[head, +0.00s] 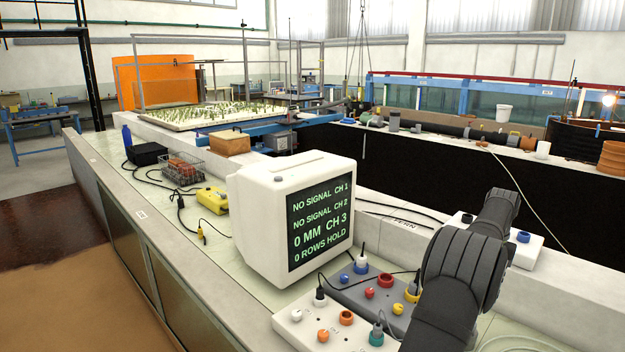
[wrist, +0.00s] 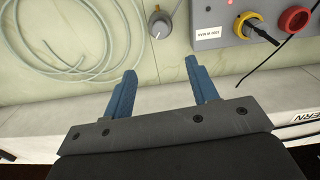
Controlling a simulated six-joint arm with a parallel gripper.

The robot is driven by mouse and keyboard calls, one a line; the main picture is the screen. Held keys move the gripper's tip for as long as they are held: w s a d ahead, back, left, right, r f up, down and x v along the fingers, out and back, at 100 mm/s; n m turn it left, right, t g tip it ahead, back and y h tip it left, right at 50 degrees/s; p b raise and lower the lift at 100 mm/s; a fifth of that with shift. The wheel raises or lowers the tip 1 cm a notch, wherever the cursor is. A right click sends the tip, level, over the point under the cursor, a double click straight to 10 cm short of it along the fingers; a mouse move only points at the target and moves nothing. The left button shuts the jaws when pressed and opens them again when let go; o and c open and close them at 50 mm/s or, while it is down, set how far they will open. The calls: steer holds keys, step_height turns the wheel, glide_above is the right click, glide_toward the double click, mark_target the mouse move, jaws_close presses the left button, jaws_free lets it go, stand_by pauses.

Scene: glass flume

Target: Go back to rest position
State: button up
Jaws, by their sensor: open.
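My gripper (wrist: 160,78) shows in the wrist view with its two blue fingers spread apart. Nothing is between the fingers. They are over the edge of a pale bench top (wrist: 150,70), clear of the things on it. In the head view my dark grey arm crosses the lower right in front of the connector boxes, and the gripper itself cannot be made out there.
In the wrist view a coil of clear tubing (wrist: 75,70) lies at left, a small knob (wrist: 160,24) at top, and a grey connector box (wrist: 215,38) at right. A white monitor (head: 262,222), a white socket box (head: 300,335) and cables crowd the bench in the head view.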

step_height(320, 180, down, 15)
steer(key=shift+r, duration=0.1)
stand_by(0.4)
stand_by(1.1)
